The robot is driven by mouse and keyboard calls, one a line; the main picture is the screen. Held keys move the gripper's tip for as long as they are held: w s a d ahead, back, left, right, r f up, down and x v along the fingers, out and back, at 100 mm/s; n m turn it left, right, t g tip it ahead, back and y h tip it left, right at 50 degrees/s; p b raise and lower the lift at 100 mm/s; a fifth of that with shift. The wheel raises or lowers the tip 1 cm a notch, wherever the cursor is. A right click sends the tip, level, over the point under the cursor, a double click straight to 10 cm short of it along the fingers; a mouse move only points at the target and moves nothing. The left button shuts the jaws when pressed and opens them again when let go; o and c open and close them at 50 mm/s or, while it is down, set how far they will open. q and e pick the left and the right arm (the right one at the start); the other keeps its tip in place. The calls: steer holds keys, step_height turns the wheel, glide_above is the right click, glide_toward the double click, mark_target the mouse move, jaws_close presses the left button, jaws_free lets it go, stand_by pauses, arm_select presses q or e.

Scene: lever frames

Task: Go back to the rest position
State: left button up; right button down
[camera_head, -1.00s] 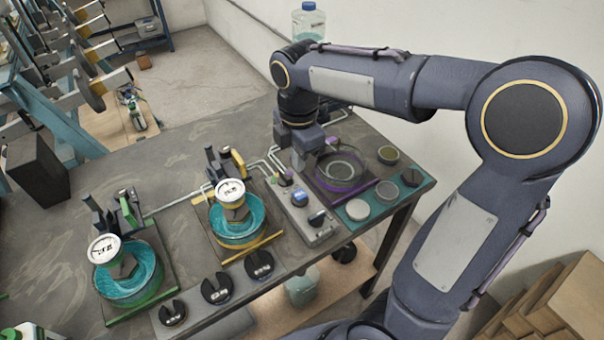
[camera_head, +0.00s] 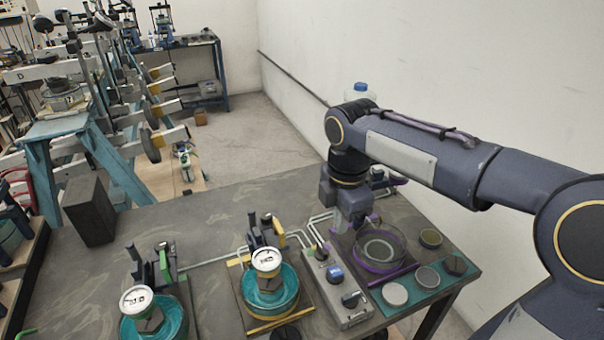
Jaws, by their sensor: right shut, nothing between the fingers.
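My right arm comes in from the right. Its gripper (camera_head: 352,222) points down above the bench (camera_head: 190,225), close to the rear left side of a clear round dish with a purple base (camera_head: 380,247). The fingertips are small and partly lost against the dish and bench; the jaws are shut with nothing between them. I cannot tell whether they touch the dish. My left gripper is out of view.
Teal lever-frame cells with dial gauges stand at the front, one in the middle (camera_head: 270,292) and one at left (camera_head: 153,318). A grey control box (camera_head: 336,288) stands beside the dish. A dark block (camera_head: 90,211) stands at far left. The bench's rear middle is clear.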

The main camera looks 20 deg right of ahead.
steer(key=s+a+f+m+t+y, duration=0.1)
steer(key=s+f+m+t+y, duration=0.1)
steer(key=s+m, duration=0.7)
steer(key=s+a+f+m+t+y, duration=0.1)
steer(key=s+f+m+t, duration=0.2)
steer(key=s+m, duration=0.5)
steer(key=f+m, duration=0.1)
steer(key=m, duration=0.2)
steer(key=shift+s+a+m+y, duration=0.2)
steer(key=shift+s+m+y, duration=0.1)
steer(key=shift+s+y, duration=0.1)
